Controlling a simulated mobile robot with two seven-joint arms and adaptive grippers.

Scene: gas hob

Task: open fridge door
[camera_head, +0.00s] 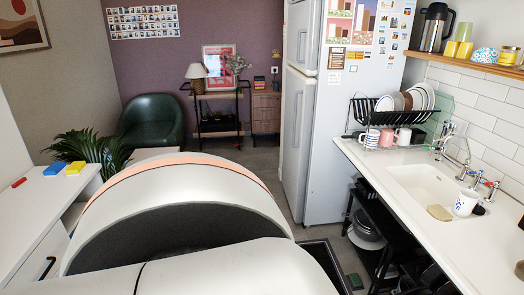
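The fridge (340,140) is tall and white and stands right of the picture's middle. Its broad side, covered with pictures and magnets at the top, faces me. Its front faces left and shows only at a steep slant, with an upper door (303,35) and a lower door (297,130). Both doors look flush with the body and shut. A thin handle seems to run along the lower door, but it is small. The top of the fridge is cut off. Neither of my grippers is in view.
A white counter (400,172) with dish rack (393,118) and sink (428,188) runs along the right. A white cabinet (45,215) stands at left. A green armchair (152,122) and shelf (218,128) stand behind. Floor is free before the fridge doors. My white body fills the lower middle.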

